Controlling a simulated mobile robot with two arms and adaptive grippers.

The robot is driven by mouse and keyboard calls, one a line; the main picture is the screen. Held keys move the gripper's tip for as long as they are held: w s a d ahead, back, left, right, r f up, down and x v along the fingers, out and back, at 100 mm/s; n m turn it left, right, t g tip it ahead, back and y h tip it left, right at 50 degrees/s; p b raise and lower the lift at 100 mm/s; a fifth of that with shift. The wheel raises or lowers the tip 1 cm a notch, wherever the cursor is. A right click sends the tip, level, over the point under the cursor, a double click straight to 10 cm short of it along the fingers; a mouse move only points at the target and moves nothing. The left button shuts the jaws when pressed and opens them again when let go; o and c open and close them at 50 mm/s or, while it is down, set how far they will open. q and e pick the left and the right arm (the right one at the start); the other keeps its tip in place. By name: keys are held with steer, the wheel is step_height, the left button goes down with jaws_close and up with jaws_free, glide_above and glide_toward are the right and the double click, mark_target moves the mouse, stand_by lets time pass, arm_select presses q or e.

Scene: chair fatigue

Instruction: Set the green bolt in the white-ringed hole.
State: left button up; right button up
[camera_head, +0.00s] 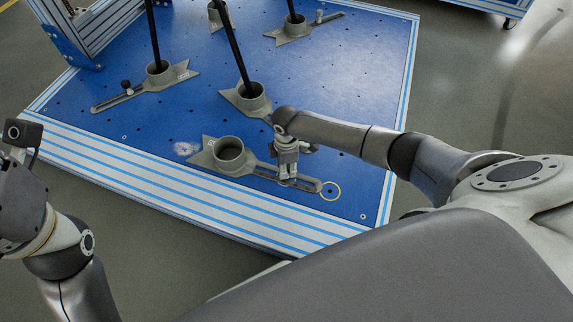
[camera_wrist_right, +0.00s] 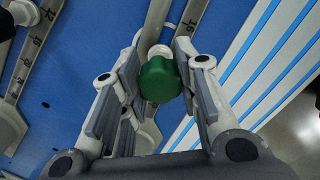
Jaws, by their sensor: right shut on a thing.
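My right gripper (camera_head: 287,172) points down at a grey slotted bracket (camera_head: 262,170) near the table's front right edge. In the right wrist view, the green bolt (camera_wrist_right: 159,82) sits between the fingers of my right gripper (camera_wrist_right: 158,62), which is shut on it. A pale round part (camera_wrist_right: 161,51) shows just beyond the green head; I cannot tell whether it is a ring or part of the bolt. In the head view the gripper hides the bolt.
The blue perforated table top (camera_head: 345,65) carries several grey brackets with round sockets, some holding black rods (camera_head: 230,45). An empty socket (camera_head: 230,152) stands left of my right gripper. The striped front edge (camera_head: 190,195) is close by. Grey floor lies beyond.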

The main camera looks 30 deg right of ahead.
steer(key=shift+f, duration=0.4)
steer(key=o, duration=1)
steer(key=shift+o, duration=0.2)
steer(key=shift+r, duration=0.1)
step_height(320, 180, up, 12)
